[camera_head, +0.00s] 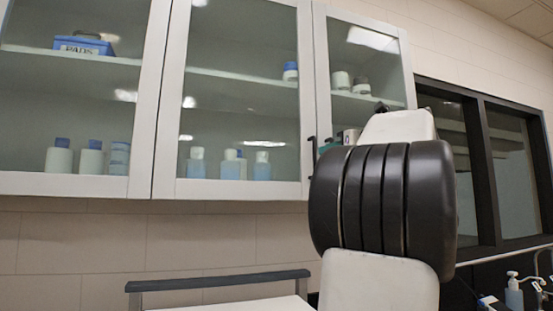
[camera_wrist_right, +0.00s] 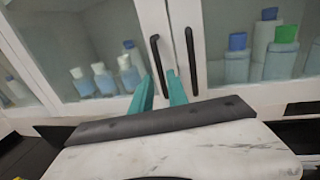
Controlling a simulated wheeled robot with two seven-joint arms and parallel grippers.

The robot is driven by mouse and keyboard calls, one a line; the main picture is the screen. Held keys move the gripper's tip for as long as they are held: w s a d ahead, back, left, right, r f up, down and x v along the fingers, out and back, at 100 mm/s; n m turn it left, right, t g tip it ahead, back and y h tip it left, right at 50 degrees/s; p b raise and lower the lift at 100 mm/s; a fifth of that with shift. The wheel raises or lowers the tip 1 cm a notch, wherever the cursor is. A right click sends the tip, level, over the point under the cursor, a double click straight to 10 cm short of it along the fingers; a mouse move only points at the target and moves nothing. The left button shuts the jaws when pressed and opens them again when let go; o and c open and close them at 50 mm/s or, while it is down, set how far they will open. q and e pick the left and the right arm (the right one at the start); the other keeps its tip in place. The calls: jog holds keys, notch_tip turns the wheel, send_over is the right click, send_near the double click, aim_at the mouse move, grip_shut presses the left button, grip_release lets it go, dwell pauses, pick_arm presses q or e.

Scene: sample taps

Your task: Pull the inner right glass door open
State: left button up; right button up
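The wall cabinet has white-framed glass doors, which look shut. The middle door (camera_head: 168,100) and the right door (camera_head: 321,85) meet near my right arm. In the right wrist view, two upright black handles stand side by side, the left handle (camera_wrist_right: 155,52) and the right handle (camera_wrist_right: 190,62). My right gripper (camera_wrist_right: 160,80) is open, its teal fingers apart. The left handle runs between the fingers in the picture; I cannot tell whether they touch it. The right handle is outside, right of the right finger. In the head view my arm hides most of the gripper. My left gripper is not in view.
Bottles stand behind the glass, and a blue box (camera_head: 84,44) is on the upper left shelf. A grey rail (camera_head: 220,281) over a white surface is below the cabinet. A dark-framed window (camera_head: 483,150) and a pump bottle (camera_head: 513,292) are at right.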

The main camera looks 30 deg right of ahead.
jog(key=w, duration=0.7)
jog(key=shift+w+a, duration=0.15)
jog(key=shift+a, duration=0.2)
grip_shut()
dwell(1.0)
